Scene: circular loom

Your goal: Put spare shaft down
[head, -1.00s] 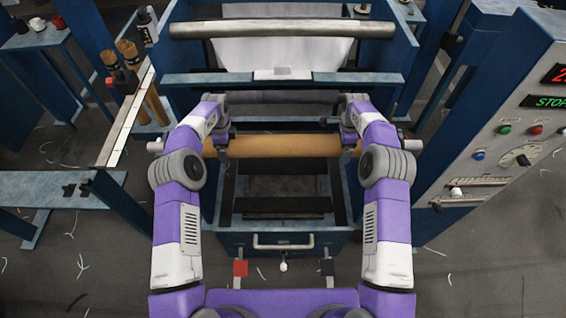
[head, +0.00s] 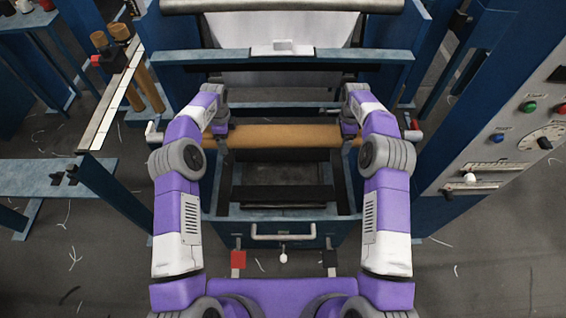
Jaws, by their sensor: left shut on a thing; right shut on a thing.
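The spare shaft, a brown roll-like tube (head: 280,136) with pale ends, lies level across the middle of the head view, over the front of the blue machine. My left gripper (head: 222,133) is shut on it near its left end. My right gripper (head: 349,132) is shut on it near its right end. The fingertips are mostly hidden by my wrists. I cannot tell whether the shaft touches the frame beneath it.
A blue drawer-like box (head: 284,228) with a handle stands in front, open and dark inside. A blue crossbar (head: 380,67) runs behind the shaft. A control panel (head: 515,135) is at the right. Brown tubes (head: 148,82) stand at the left by a white-topped rail (head: 108,105).

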